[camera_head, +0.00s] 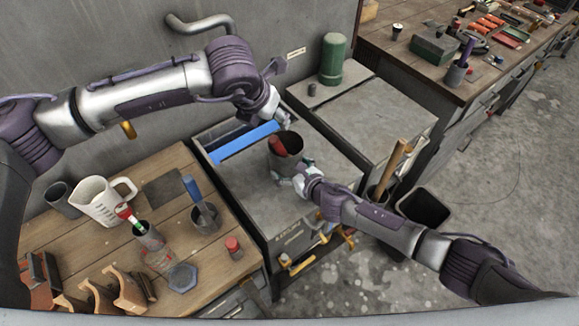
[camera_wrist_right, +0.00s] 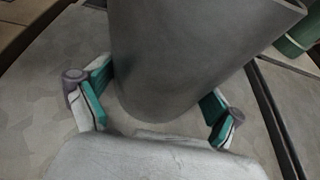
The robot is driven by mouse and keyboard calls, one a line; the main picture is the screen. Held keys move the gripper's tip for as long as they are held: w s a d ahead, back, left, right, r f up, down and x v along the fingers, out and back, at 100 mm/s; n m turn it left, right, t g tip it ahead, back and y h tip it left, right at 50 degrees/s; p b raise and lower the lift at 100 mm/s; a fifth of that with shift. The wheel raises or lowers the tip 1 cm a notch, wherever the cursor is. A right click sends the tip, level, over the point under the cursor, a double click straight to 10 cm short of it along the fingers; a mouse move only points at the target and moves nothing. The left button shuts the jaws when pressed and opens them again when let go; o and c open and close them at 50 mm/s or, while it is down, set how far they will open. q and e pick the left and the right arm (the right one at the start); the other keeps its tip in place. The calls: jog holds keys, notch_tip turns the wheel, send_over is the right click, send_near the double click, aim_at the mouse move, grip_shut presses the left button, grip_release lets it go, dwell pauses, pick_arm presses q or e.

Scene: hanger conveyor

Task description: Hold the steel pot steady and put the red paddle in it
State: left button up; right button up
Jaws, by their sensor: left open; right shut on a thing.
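The steel pot (camera_head: 290,167) stands on the grey bench top in the middle of the head view. The red paddle (camera_head: 277,147) shows inside its mouth, leaning to the left side; its lower part is hidden by the pot wall. My right gripper (camera_head: 290,181) is shut around the pot low on its near side. In the right wrist view the pot (camera_wrist_right: 190,60) fills the space between the teal-padded fingers of that gripper (camera_wrist_right: 157,92). My left gripper (camera_head: 284,119) is open just above and behind the pot's mouth, apart from the paddle.
A blue bar (camera_head: 243,142) lies behind the pot. A green canister (camera_head: 333,58) stands at the back. A wooden-handled tool (camera_head: 398,157) stands to the right.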

pick_arm(q)
jog(key=v, duration=1.2)
pick_arm(e)
jog(key=o, duration=0.8)
jog(key=v, duration=1.2)
